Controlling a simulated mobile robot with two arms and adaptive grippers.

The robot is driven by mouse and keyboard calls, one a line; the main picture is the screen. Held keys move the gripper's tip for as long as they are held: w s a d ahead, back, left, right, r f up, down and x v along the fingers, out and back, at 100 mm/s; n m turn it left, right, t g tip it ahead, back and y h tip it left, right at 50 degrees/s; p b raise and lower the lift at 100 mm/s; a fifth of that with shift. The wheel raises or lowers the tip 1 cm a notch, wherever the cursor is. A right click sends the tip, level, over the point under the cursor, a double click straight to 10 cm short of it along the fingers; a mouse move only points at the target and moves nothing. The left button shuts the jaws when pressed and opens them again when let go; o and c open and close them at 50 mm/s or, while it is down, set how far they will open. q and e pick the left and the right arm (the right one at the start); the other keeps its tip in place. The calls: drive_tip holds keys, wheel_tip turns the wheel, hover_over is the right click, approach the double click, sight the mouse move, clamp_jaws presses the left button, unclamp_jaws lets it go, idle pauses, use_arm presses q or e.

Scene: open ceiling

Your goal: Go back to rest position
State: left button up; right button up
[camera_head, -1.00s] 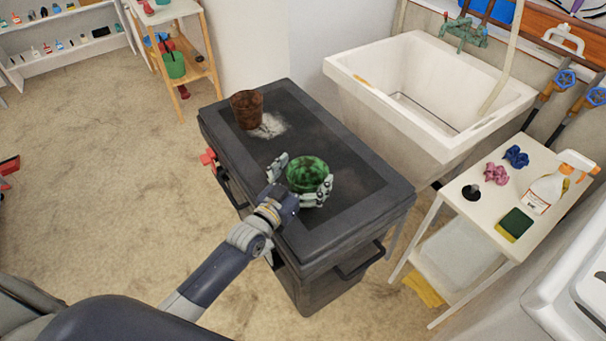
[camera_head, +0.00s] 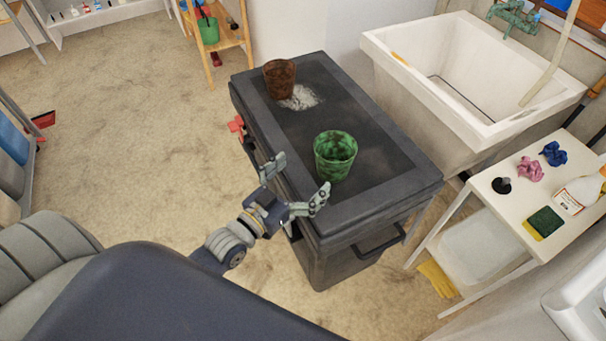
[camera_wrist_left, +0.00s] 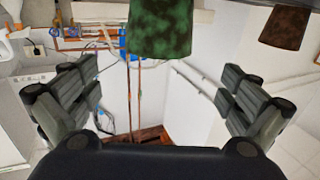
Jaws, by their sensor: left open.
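My left gripper (camera_head: 297,184) is open and empty at the near left edge of the black chest in the head view. Its fingers are spread wide and apart from the green pot (camera_head: 335,157). The green mottled pot stands upright on the chest's lid, just beyond the gripper. In the left wrist view the green pot (camera_wrist_left: 160,27) shows at the top, between but beyond the two open fingers. My right gripper is not in view.
The black chest (camera_head: 385,200) also bears a brown pot (camera_head: 279,80) beside a pale powder patch (camera_head: 299,98). A white sink (camera_head: 440,75) stands behind. A white side table (camera_head: 500,207) with a spray bottle and sponge is at right.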

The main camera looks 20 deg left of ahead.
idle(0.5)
use_arm(q)
drive_tip(key=shift+s+d+f+g, duration=0.15)
drive_tip(key=shift+d+f+g, duration=0.15)
drive_tip(key=shift+d+f, duration=0.05)
drive_tip(key=f+g, duration=0.1)
drive_tip(key=s+d+f+g, duration=0.2)
drive_tip(key=shift+s+d+f+y, duration=0.15)
drive_tip(key=shift+s+f+y, duration=0.1)
drive_tip(key=shift+y, duration=0.05)
drive_tip(key=s+a+f+n+g+y, duration=0.1)
drive_tip(key=s+a+f+g+y, duration=0.1)
drive_tip(key=s+g, duration=0.5)
drive_tip(key=s+a+f+g+y, duration=0.1)
drive_tip(key=s+f+g+y, duration=0.15)
drive_tip(key=s, duration=0.85)
wheel_tip(320, 180, down, 26)
drive_tip(key=s+r+g, duration=0.1)
drive_tip(key=s+g, duration=0.1)
drive_tip(key=s+a+f+g, duration=0.1)
drive_tip(key=s+a+f, duration=0.2)
drive_tip(key=s+f, duration=1.3)
drive_tip(key=shift+s+f, duration=0.25)
drive_tip(key=shift+f, duration=0.2)
